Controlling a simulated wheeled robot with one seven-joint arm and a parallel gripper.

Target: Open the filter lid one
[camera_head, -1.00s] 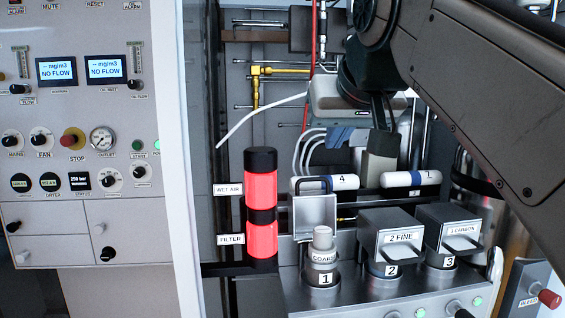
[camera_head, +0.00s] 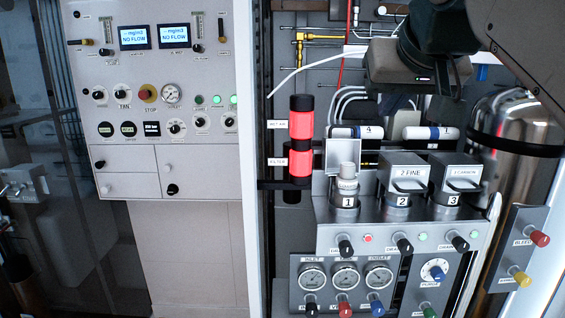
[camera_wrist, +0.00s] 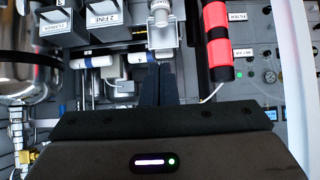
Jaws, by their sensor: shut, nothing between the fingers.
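Filter lid one (camera_head: 340,156) stands raised upright behind the open housing marked 1. The pale coarse cartridge (camera_head: 348,178) stands exposed in front of it. In the wrist view the raised lid (camera_wrist: 164,34) is at the top centre, just beyond my fingers. The lids of 2 FINE (camera_head: 408,172) and 3 CARBON (camera_head: 458,172) are down over their housings. My gripper (camera_wrist: 160,67) is shut with its dark fingers together and empty. In the head view its hand is above and behind the filters, apart from lid one.
A red and black light column (camera_head: 301,140) stands left of lid one. White cylinders (camera_head: 357,132) lie behind the filters. Knobs and gauges (camera_head: 345,275) fill the panel below. A large metal tank (camera_head: 520,140) is at the right. A control panel (camera_head: 160,60) is at the left.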

